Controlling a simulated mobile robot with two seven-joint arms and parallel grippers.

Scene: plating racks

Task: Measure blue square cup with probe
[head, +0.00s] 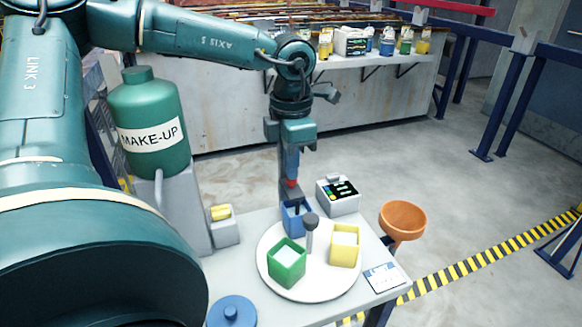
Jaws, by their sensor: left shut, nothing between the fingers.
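The blue square cup (294,219) stands at the back of a round white turntable (318,290), partly hidden by a grey knob on a stem. My left gripper (291,182) points straight down above the cup, shut, with red at its tip. A short dark upright piece shows just under the tip at the cup's mouth; I cannot tell whether it is the probe or touches the gripper. A white meter box (338,196) with a dark display stands right of the cup. My right gripper is not in view.
A green cup (287,264) and a yellow cup (345,247) share the turntable. Around it are an orange funnel (402,219), a printed card (384,278), a blue round lid (232,312) and a green MAKE-UP tank (150,122). A bench with bottles stands behind.

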